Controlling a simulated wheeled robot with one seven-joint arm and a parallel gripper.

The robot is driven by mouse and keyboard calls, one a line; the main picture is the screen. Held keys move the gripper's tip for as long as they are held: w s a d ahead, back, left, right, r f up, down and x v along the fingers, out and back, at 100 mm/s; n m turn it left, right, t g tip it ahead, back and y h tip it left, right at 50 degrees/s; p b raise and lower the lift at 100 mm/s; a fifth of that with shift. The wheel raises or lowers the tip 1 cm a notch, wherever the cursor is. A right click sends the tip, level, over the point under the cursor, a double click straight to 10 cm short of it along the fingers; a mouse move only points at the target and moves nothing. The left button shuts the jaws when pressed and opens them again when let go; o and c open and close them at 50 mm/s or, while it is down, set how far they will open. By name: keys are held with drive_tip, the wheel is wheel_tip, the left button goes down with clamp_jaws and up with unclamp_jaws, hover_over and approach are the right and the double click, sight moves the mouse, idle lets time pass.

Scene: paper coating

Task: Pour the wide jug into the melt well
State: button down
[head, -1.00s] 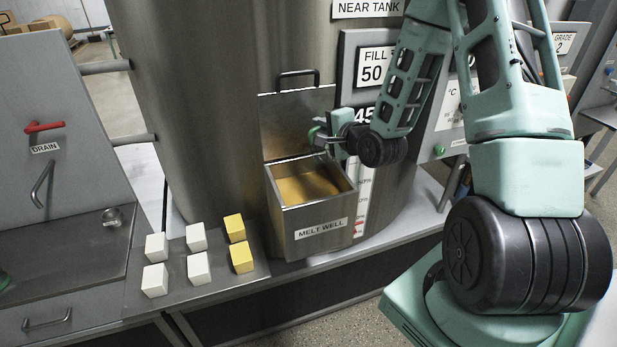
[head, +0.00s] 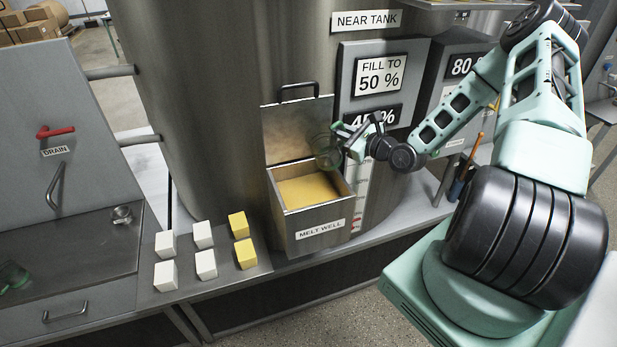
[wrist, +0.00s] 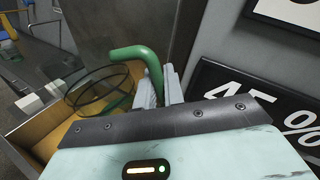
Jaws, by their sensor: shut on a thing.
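The wide jug (head: 327,152) is clear glass with a green handle. It hangs above the right back part of the melt well (head: 320,229), close to the raised lid. My gripper (head: 345,143) is shut on the green handle, at the jug's right. In the wrist view the jug (wrist: 97,92) shows as thin clear rims with the green handle (wrist: 140,58) between my fingers (wrist: 160,88). I see no liquid in it; its exact tilt is hard to tell. The melt well is an open metal box with yellow material inside, also in the wrist view (wrist: 18,137).
A tray (head: 200,287) left of the well holds several white and yellow blocks. Another clear vessel with green (head: 13,279) stands on the left counter, near a small glass (head: 122,214). The near tank (head: 210,100) rises behind. Its panel (head: 384,70) is right of the jug.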

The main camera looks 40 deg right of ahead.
sight(341, 146)
drive_tip(key=f+m+b, duration=0.1)
drive_tip(key=f+m, duration=0.1)
drive_tip(key=a+f+m+t+b, duration=0.1)
drive_tip(key=f+m+b, duration=0.1)
drive_tip(key=shift+a+y, duration=0.1)
drive_tip(key=shift+y, duration=0.2)
drive_tip(key=shift+r+p, duration=1.3)
drive_tip(key=shift+r, duration=0.45)
drive_tip(key=shift+s+f, duration=0.1)
